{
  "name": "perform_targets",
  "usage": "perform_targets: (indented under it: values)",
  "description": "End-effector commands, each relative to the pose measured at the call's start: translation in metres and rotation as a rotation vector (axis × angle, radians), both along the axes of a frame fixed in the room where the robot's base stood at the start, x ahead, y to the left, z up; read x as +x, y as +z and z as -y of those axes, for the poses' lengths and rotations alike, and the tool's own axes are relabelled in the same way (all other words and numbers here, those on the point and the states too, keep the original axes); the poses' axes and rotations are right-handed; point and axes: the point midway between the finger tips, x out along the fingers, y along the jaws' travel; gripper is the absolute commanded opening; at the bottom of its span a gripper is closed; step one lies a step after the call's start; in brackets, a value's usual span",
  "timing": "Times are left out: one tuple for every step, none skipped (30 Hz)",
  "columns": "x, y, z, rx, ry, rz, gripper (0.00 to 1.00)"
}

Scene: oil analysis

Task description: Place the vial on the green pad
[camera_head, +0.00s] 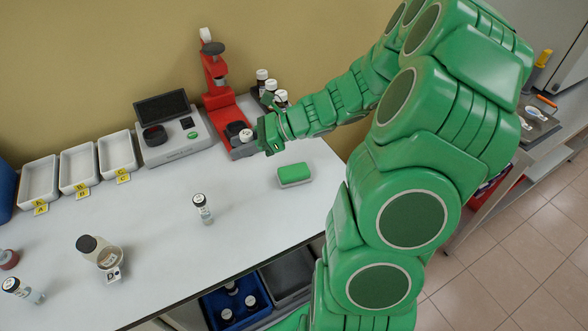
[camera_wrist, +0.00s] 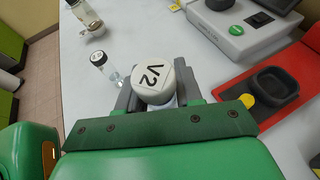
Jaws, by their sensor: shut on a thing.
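The vial (camera_wrist: 154,78) has a white cap marked V2 and sits between the two fingers of my gripper (camera_wrist: 156,92) in the wrist view. In the head view its white cap (camera_head: 246,135) shows at the left of my gripper (camera_head: 258,138), beside the base of the red device. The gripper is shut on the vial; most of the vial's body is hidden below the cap. The green pad (camera_head: 294,172), a green top on a white block, lies on the white table to the right and nearer, apart from the gripper. It bears nothing.
The red device (camera_head: 222,100) and a grey unit with a dark screen (camera_head: 160,107) stand at the back. A black-capped vial (camera_head: 203,208) stands mid-table, and a jar (camera_head: 97,251) at the left. White trays (camera_head: 80,173) line the wall. Bottles (camera_head: 262,76) stand behind my gripper.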

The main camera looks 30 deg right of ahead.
Motion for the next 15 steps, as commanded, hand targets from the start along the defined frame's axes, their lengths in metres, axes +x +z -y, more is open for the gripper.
perform_targets:
  values:
    - [-0.002, 0.001, 0.011, 0.000, -0.033, 0.001, 0.05]
    - [-0.004, 0.001, 0.017, -0.001, -0.049, 0.000, 0.05]
    - [-0.006, 0.001, 0.025, -0.002, -0.073, 0.000, 0.05]
    - [-0.007, 0.002, 0.030, -0.002, -0.090, -0.001, 0.05]
    - [-0.009, 0.002, 0.036, -0.002, -0.106, -0.002, 0.05]
    - [-0.011, 0.002, 0.042, -0.001, -0.128, -0.002, 0.05]
    - [-0.013, 0.003, 0.047, 0.000, -0.145, -0.002, 0.05]
    - [-0.015, 0.003, 0.052, 0.001, -0.160, -0.003, 0.05]
    - [-0.018, 0.004, 0.059, 0.002, -0.182, -0.004, 0.05]
    - [-0.020, 0.004, 0.064, 0.003, -0.197, -0.003, 0.05]
    - [-0.022, 0.004, 0.069, 0.003, -0.214, -0.003, 0.05]
    - [-0.024, 0.005, 0.075, 0.003, -0.233, -0.004, 0.05]
    - [-0.026, 0.005, 0.079, 0.002, -0.248, -0.003, 0.05]
    - [-0.027, 0.005, 0.083, 0.002, -0.262, -0.003, 0.05]
    - [-0.030, 0.006, 0.089, 0.001, -0.279, -0.003, 0.05]
